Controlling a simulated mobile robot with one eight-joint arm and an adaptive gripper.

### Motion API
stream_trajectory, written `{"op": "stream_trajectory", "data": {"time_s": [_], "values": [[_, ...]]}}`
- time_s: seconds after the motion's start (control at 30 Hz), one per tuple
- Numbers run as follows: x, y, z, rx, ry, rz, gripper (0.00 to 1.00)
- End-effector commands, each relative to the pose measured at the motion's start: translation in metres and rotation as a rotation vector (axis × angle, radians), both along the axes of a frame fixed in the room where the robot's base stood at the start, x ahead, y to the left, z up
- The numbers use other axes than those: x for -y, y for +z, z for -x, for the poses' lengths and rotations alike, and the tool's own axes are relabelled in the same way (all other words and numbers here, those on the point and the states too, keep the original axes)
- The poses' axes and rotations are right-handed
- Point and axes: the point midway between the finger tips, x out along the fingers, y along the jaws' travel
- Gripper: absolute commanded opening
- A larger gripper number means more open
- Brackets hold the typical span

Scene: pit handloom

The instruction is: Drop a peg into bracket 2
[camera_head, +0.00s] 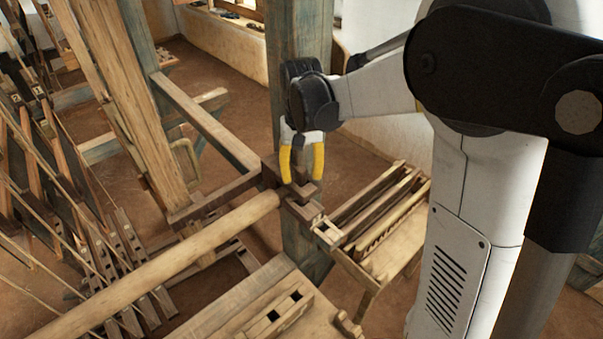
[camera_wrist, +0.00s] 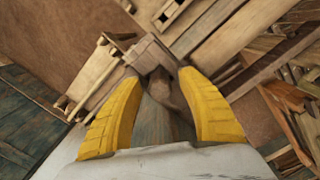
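My gripper (camera_head: 302,178) points down in the middle of the head view, its two yellow fingers spread apart, and the fingers also show in the wrist view (camera_wrist: 162,82). Below and around the fingertips is a dark wooden bracket-like block (camera_head: 303,212) at the end of the round beam, by the blue-green post. In the wrist view a narrow dark brown piece (camera_wrist: 170,92) shows between the fingers; I cannot tell whether it is a peg or part of the frame. No gripping contact on it is clear.
The round wooden beam (camera_head: 165,262) runs from the lower left to the block. The blue-green post (camera_head: 300,38) stands close behind my gripper. A slatted wooden bench (camera_head: 385,215) is at right, a slotted plank (camera_head: 275,312) in front. Loom parts crowd the left.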

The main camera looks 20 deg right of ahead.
Motion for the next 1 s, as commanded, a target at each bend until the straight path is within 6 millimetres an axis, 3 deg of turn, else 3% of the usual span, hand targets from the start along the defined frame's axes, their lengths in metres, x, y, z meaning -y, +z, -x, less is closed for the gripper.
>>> {"op": "stream_trajectory", "data": {"time_s": [0.23, 0.6, 1.0], "values": [[0.000, 0.016, 0.000, 0.000, 0.000, 0.000, 0.46], [0.000, 0.086, 0.000, 0.000, 0.000, 0.000, 0.46], [0.000, 0.104, 0.000, 0.000, 0.000, 0.000, 0.46]]}}
